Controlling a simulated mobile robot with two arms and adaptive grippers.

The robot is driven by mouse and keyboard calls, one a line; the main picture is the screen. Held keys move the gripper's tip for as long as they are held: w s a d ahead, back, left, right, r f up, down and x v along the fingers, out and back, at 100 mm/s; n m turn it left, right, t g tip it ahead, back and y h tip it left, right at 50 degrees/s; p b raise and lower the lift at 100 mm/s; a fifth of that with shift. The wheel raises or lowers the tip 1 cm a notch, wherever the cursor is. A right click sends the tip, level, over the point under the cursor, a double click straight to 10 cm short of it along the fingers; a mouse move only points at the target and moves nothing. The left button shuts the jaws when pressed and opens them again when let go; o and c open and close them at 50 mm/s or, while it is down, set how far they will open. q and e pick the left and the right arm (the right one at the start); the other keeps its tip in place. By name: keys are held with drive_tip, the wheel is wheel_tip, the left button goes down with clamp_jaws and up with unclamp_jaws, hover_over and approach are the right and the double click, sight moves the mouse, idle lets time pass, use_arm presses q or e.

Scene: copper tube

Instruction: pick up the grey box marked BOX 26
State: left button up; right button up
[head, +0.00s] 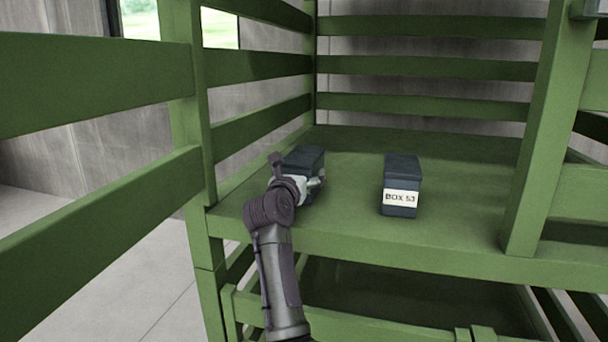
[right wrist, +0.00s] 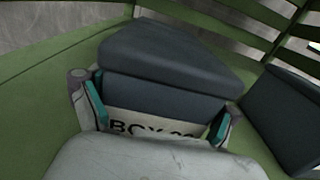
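A dark grey lidded box (head: 305,158) stands on the green shelf at the left, partly hidden behind my right gripper (head: 306,187). In the right wrist view this box (right wrist: 165,85) fills the middle. Its white label (right wrist: 150,128) reads "BOX", and the number is partly hidden by the gripper. My right gripper's fingers (right wrist: 158,115) lie one on each side of the box's front, close to its sides. Whether the pads press on it I cannot tell. The box appears to rest on the shelf. My left gripper is not in view.
A second dark grey box (head: 402,172) marked BOX 53 stands to the right, with a gap between; it also shows at the right wrist view's edge (right wrist: 285,115). Green slats and posts (head: 548,130) enclose the shelf (head: 350,220). The shelf behind the boxes is clear.

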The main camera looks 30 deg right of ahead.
drive_tip(key=c, duration=1.1)
